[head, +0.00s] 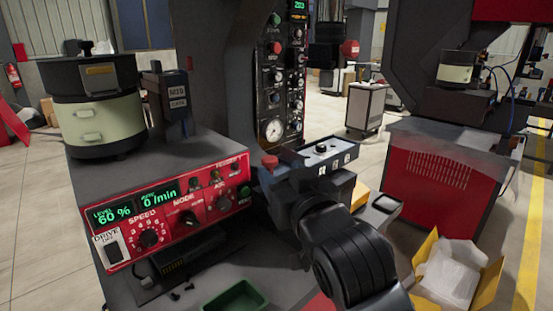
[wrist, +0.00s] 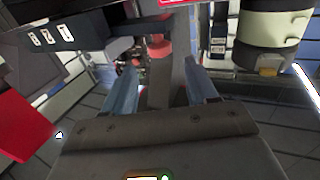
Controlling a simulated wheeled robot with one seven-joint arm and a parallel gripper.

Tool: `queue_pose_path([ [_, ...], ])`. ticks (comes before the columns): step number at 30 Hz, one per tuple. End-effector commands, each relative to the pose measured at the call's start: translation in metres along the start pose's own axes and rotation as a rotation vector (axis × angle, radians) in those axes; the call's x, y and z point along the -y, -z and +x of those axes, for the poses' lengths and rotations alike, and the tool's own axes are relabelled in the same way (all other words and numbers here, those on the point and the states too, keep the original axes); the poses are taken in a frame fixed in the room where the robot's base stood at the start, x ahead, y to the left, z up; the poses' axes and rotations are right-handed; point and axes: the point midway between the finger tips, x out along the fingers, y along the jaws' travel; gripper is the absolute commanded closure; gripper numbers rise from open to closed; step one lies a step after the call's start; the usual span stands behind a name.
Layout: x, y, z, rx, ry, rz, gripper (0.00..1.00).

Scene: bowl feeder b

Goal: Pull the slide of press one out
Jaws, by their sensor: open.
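Press one shows in the head view as a dark frame with a tall control panel (head: 273,100) and a grey button box (head: 322,155). A red knob (head: 270,162) sits at the box's left end. In the wrist view a red knob (wrist: 158,47) shows just beyond my gripper (wrist: 160,72), whose two fingers are apart with nothing clearly held. A grey bar (wrist: 172,85) runs between the fingers in that picture; I cannot tell for sure whether it is the slide. In the head view my arm hides most of the press's working area.
A bowl feeder (head: 97,105) stands at left above a red drive panel (head: 170,212). A green tray (head: 236,298) lies at the bottom. An open carton (head: 447,273) is at right, before a red machine cabinet (head: 440,180). A grey cart (head: 366,107) stands behind on open floor.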

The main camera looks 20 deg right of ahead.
Motion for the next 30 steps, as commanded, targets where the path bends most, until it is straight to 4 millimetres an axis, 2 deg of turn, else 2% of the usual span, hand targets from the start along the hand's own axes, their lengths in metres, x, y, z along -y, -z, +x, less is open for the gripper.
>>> queue_pose_path([
  [6,0.000,0.002,0.035,0.000,0.000,-0.001,0.42],
  [10,0.000,0.001,0.049,0.000,0.000,0.000,0.42],
  [15,0.000,0.000,0.057,-0.001,0.000,0.000,0.42],
  [22,0.000,0.000,0.058,-0.001,0.000,0.001,0.42],
  [30,0.000,0.000,0.058,-0.001,0.000,0.001,0.67],
])
